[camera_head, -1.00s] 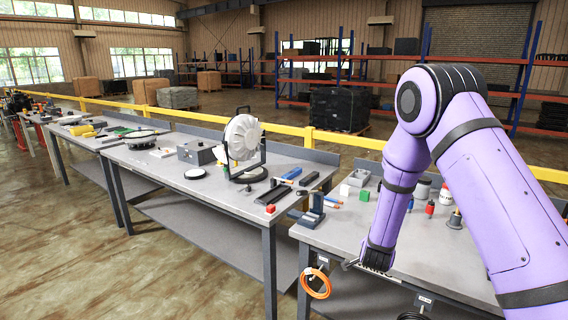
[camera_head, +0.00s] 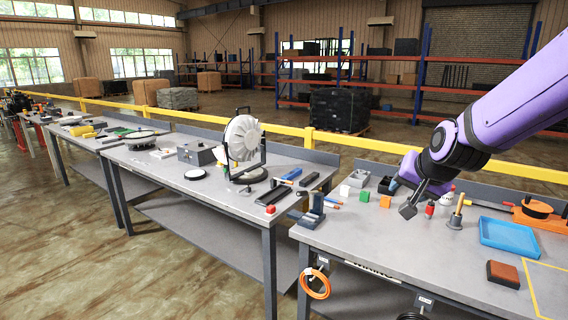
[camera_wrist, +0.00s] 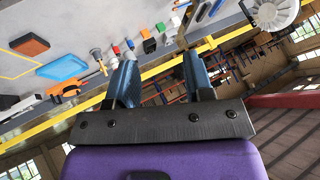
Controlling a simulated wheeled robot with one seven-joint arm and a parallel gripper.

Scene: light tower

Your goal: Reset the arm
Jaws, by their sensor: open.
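My purple arm reaches in from the right in the head view, and my gripper (camera_head: 411,204) hangs over the workbench (camera_head: 400,245), near its small items. The wrist view shows my gripper's two fingers (camera_wrist: 160,82) spread apart with nothing between them. The bench appears upside down beyond the fingertips there. A red-capped bottle (camera_head: 430,208) and a grey holder with a wooden handle (camera_head: 456,216) stand just right of the gripper in the head view. Contact between the gripper and these items cannot be told.
A blue tray (camera_head: 509,238), a brown block (camera_head: 503,273) and an orange tool (camera_head: 538,212) lie on the bench's right. Green (camera_head: 364,196) and orange (camera_head: 385,201) cubes stand left of the gripper. A yellow rail (camera_head: 350,141) runs behind. The bench's front middle is clear.

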